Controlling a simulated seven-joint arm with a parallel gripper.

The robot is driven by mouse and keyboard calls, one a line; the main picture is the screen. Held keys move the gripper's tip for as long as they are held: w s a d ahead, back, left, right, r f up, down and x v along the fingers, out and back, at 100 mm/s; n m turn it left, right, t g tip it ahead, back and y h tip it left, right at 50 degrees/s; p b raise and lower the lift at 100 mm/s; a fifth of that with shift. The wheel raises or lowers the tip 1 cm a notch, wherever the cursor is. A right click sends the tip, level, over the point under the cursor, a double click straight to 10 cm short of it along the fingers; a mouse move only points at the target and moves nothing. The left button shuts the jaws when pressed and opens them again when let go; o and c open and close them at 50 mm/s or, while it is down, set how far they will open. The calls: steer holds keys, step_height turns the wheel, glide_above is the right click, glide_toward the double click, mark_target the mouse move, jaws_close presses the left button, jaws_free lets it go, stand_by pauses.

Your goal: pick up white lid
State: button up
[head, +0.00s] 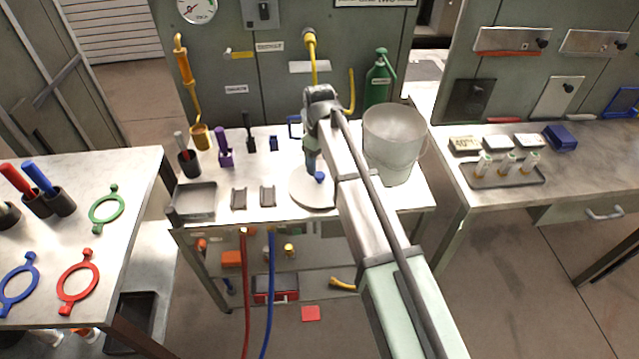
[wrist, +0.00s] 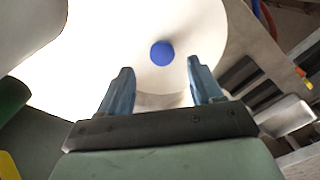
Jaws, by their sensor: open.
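The white lid (head: 311,195) is a flat round disc with a blue knob at its centre. It lies on the middle table, and my arm covers part of its right side. In the wrist view the lid (wrist: 110,45) fills much of the picture, with its blue knob (wrist: 162,53) just beyond and between the fingertips. My gripper (wrist: 157,68) is open and empty, with its two blue fingers apart. In the head view my gripper (head: 312,165) points down above the lid, close to the knob (head: 320,178). I cannot tell whether the fingers touch the lid.
A translucent bucket (head: 392,140) stands right of the lid, close to my arm. A grey tray (head: 193,202) and two small dark holders lie to the left. A green bottle (head: 379,80) stands behind. The table's front edge (head: 300,218) is near the lid.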

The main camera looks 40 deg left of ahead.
mark_target(319, 174)
step_height(319, 174, down, 4)
steer(key=shift+s+d, duration=0.15)
steer(key=shift+c, duration=0.3)
jaws_close()
stand_by(0.4)
